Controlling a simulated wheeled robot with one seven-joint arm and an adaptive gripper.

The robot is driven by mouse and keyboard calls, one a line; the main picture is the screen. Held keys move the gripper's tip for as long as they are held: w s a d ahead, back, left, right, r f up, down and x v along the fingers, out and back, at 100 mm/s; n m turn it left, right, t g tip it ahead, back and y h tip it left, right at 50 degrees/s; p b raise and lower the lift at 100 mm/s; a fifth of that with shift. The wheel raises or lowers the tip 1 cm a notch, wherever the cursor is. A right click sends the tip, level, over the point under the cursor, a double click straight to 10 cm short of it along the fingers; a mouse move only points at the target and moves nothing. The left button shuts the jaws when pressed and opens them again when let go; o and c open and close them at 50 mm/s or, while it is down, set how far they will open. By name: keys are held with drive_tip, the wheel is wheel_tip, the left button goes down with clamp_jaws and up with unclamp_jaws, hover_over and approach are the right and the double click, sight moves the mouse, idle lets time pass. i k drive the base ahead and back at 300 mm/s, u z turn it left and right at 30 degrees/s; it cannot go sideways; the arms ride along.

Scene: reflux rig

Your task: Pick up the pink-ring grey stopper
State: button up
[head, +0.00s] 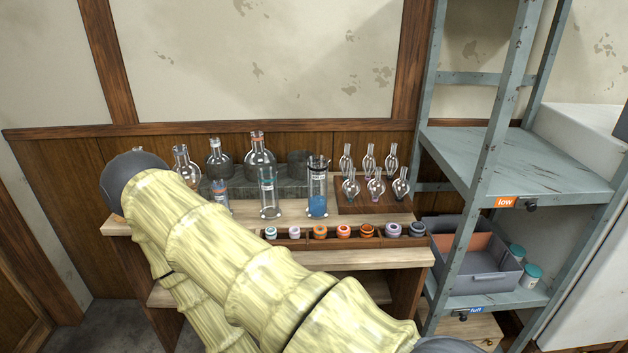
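A row of several small ringed stoppers sits in a wooden rack (340,244) along the front of the wooden bench. Toward the rack's right end is a pale grey stopper with a pinkish-lilac ring (393,230). A darker grey stopper (417,230) stands at the far right end. A pale, lilac-tinted stopper (294,233) is also near the left end. The rings are too small to tell surely which one is the pink-ring grey stopper. My gripper is not in view; only my arm's links show, crossing the left and lower part of the head view.
Glass bottles (260,158), a cylinder with blue liquid (317,195) and a rack of small glass bulbs (375,205) stand behind the stoppers. A metal shelf (510,165) with a grey bin (490,282) stands close on the right. My arm hides the bench's left part.

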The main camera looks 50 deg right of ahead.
sight(392, 230)
drive_tip(key=u, duration=1.2)
drive_tip(key=k, duration=1.7)
drive_tip(key=z, duration=0.8)
